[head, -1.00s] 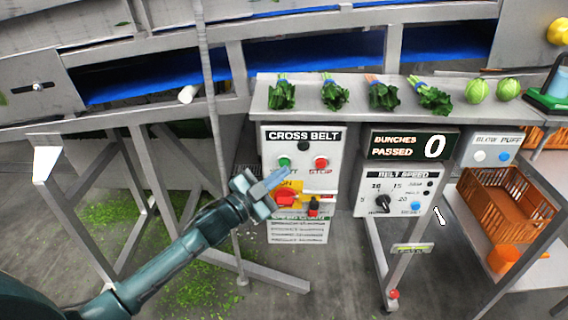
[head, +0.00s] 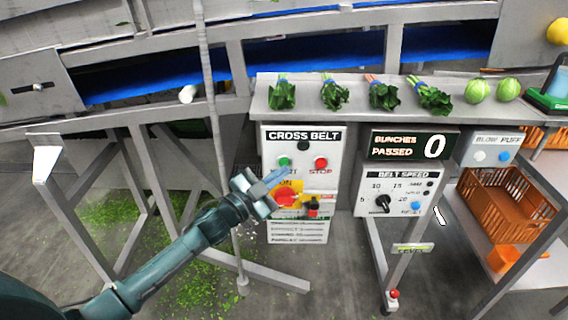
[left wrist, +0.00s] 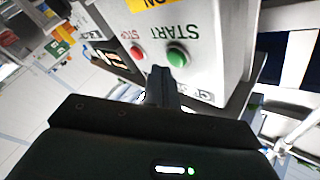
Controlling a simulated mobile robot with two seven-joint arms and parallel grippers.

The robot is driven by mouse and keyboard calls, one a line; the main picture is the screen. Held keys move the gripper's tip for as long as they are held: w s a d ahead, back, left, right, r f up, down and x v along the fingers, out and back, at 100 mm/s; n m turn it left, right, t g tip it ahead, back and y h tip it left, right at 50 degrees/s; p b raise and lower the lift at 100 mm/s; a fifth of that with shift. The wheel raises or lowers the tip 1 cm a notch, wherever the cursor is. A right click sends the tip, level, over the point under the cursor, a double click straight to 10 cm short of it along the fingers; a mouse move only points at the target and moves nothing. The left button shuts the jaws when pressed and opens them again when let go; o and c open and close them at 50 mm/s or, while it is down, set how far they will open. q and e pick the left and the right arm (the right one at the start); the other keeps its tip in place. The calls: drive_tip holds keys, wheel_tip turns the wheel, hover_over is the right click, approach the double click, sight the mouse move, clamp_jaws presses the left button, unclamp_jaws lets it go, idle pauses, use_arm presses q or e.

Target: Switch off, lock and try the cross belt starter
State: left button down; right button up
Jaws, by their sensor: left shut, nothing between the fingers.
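The cross belt starter box (head: 302,148) is a light grey panel under the shelf in the head view. It carries a green START button (head: 284,162), a red STOP button (head: 321,163) and a red rotary switch on a yellow plate (head: 287,196). A small red and black item, perhaps the padlock (head: 313,207), is right of the switch. My left gripper (head: 280,178) is shut and empty, in front of the panel between START and the switch. The left wrist view shows START (left wrist: 177,57) and STOP (left wrist: 138,52) upside down beyond my fingers (left wrist: 163,84). My right gripper is not in view.
A belt speed box (head: 395,190) and a bunch counter (head: 412,145) stand to the right. Several greens lie on the shelf (head: 300,110) above. An orange crate (head: 500,205) is at the right. A thin upright post (head: 215,110) stands left of the panel.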

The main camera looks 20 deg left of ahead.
use_arm(q)
drive_tip(key=shift+w+a, duration=0.1)
drive_tip(key=shift+w, duration=0.2)
drive_tip(key=shift+w+a, duration=0.1)
drive_tip(key=shift+w, duration=0.35)
idle(0.6)
idle(0.3)
drive_tip(key=shift+s+d+p, duration=0.25)
drive_tip(key=shift+s+p, duration=0.05)
drive_tip(key=shift+s, duration=0.55)
drive_tip(key=s+p, duration=0.1)
drive_tip(key=s, duration=0.1)
drive_tip(key=s+d+p, duration=0.1)
drive_tip(key=s, duration=0.1)
drive_tip(key=shift+s+d, duration=0.2)
drive_tip(key=shift+s, duration=0.2)
